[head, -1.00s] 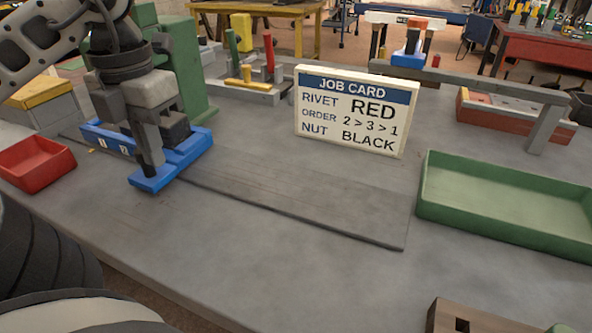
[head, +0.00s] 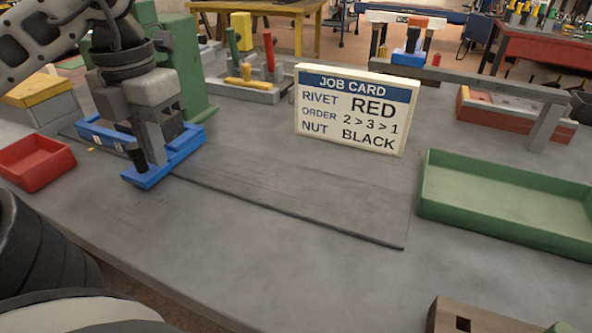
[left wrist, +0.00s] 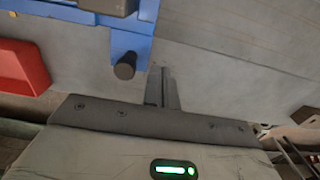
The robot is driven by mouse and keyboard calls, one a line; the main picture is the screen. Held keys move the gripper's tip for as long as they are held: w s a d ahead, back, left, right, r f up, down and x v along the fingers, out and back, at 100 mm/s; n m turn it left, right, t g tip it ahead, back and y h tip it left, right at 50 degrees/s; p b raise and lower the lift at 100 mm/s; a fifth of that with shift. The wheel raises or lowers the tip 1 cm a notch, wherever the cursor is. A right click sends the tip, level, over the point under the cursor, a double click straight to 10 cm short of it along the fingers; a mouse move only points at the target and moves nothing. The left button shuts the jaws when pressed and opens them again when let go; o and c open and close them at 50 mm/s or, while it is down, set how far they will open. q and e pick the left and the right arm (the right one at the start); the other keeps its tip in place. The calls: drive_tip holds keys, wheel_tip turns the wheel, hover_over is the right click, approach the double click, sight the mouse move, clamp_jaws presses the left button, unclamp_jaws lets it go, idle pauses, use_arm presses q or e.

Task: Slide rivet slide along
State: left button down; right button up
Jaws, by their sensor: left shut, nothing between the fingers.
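The blue rivet slide (head: 188,146) sits on a long dark grey track strip (head: 290,200) at the left of the bench. Small numbered white labels show on its back part. A dark upright knob (head: 136,157) stands on its front arm. My left gripper (head: 157,160) is shut and empty, its fingers pointing down just right of the knob. In the left wrist view the shut fingers (left wrist: 161,88) are beside the knob (left wrist: 124,66), at its right; I cannot tell whether they touch. The gripper hides part of the slide. My right gripper is not in view.
The job card (head: 352,115) reads rivet red, order 2 > 3 > 1, nut black. A red tray (head: 38,170) lies left of the slide, a green tray (head: 500,195) at the right. A green press-like block (head: 185,60) stands behind. The track right of the slide is clear.

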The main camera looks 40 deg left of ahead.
use_arm(q)
wheel_tip(320, 180, up, 7)
drive_tip(key=p, duration=0.5)
idle(0.7)
